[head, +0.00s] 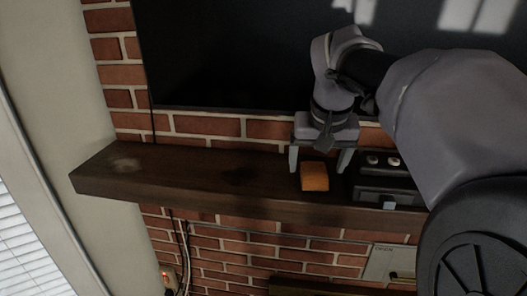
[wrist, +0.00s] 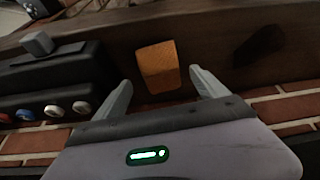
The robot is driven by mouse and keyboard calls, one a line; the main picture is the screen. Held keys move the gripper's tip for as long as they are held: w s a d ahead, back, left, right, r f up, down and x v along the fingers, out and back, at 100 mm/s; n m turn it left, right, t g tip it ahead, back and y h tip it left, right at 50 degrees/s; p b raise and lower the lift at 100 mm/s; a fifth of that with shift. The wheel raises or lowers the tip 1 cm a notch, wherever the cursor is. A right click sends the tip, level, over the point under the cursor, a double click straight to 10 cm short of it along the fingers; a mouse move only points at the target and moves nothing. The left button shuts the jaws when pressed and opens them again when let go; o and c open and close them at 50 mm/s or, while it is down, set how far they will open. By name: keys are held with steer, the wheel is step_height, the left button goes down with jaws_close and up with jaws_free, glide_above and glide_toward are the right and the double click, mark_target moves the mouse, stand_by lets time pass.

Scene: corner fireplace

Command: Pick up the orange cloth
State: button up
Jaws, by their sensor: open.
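The orange cloth (head: 314,176) is a small block-like folded piece on the dark wooden mantel shelf (head: 200,172), near the shelf's right part. My gripper (head: 319,168) is above the shelf with its fingers pointing down, one to the left and one to the right of the cloth. In the wrist view the cloth (wrist: 158,66) shows beyond and between the two grey fingertips (wrist: 160,84). The jaws are open and empty. I cannot tell how far the fingertips are from the cloth in depth.
A black device with knobs (head: 388,183) sits on the shelf close to the right of the cloth, with a small grey block (wrist: 38,43) on it. A large dark screen (head: 230,60) hangs behind above the shelf. The shelf's left part is clear.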

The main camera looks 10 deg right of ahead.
steer(key=x, duration=0.2)
steer(key=shift+w+f, duration=0.3)
steer(key=shift+w, duration=0.15)
steer(key=shift+s, duration=0.2)
steer(key=shift+c, duration=1.1)
steer(key=c, duration=1.2)
steer(key=shift+r, duration=0.15)
